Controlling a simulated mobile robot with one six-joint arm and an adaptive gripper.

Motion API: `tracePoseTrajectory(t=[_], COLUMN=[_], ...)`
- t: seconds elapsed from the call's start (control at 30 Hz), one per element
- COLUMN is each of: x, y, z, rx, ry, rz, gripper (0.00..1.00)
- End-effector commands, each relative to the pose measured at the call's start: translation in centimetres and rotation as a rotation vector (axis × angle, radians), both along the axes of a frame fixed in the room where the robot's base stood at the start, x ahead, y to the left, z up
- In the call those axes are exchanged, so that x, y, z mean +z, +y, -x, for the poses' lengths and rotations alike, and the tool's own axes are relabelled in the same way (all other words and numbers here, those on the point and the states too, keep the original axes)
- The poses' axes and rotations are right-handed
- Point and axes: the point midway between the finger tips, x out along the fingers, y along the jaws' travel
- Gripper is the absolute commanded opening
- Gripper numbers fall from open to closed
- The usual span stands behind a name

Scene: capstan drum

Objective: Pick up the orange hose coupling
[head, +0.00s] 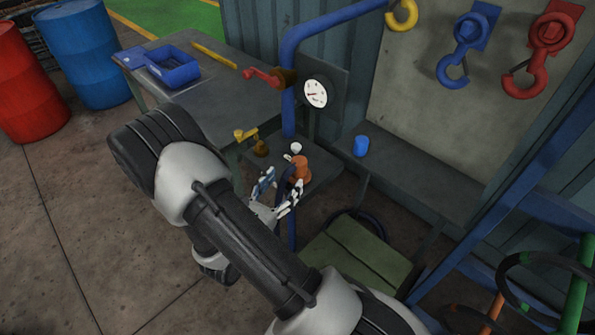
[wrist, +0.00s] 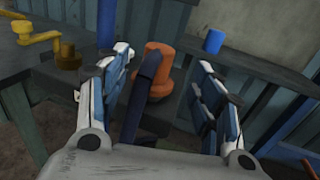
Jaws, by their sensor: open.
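The orange hose coupling (head: 301,168) stands upright on a small grey shelf beside the blue pipe in the head view. In the wrist view the coupling (wrist: 158,66) shows ahead, between the two fingers in the picture. I cannot tell whether any finger touches the coupling.
A blue cup-like cylinder (head: 361,146) sits on the ledge to the right. The blue pipe (head: 289,110) rises behind. A green box (head: 358,250) is below.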

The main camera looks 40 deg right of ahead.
Motion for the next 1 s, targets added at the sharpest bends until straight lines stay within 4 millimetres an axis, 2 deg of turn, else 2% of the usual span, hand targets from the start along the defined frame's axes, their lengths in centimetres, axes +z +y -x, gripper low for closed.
tracePoseTrajectory(t=[0.03,0.1,0.37,0.7,1.0], x=[-0.1,-0.1,0.0,-0.2,-0.1], y=[-1.2,-2.3,-4.1,-8.4,-8.7], z=[-0.3,-0.7,-1.5,-3.0,-3.2], rx=[-0.007,-0.006,-0.002,-0.003,0.000], ry=[-0.004,-0.003,-0.002,-0.003,-0.001], rz=[0.000,0.001,0.000,-0.001,0.001], gripper=[0.60,0.60,0.60,0.60,0.60])
